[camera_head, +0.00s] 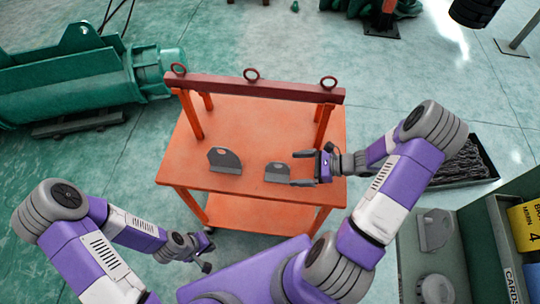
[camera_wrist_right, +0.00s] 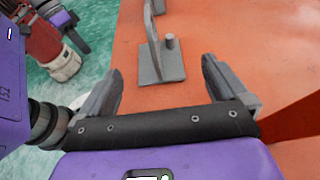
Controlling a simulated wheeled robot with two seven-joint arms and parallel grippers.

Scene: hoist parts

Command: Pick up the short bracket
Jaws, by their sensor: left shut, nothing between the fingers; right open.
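The short bracket (camera_head: 277,173), a small grey plate standing on a flat base, is on the orange table's right half. It also shows in the right wrist view (camera_wrist_right: 160,65), with a small peg on its base. My right gripper (camera_head: 304,169) is open, just right of the bracket. In the wrist view its fingers (camera_wrist_right: 163,72) point at the bracket, one to each side, not touching it. A larger grey bracket (camera_head: 225,161) stands further left on the table. My left gripper (camera_head: 204,264) is shut and empty, low in front of the table's left side.
The orange table (camera_head: 240,125) has a dark red beam (camera_head: 255,89) with ring bolts across its back on posts. A green bin (camera_head: 408,262) at the right holds another grey bracket (camera_head: 436,230). A black tray of chain (camera_head: 465,165) lies right of the table.

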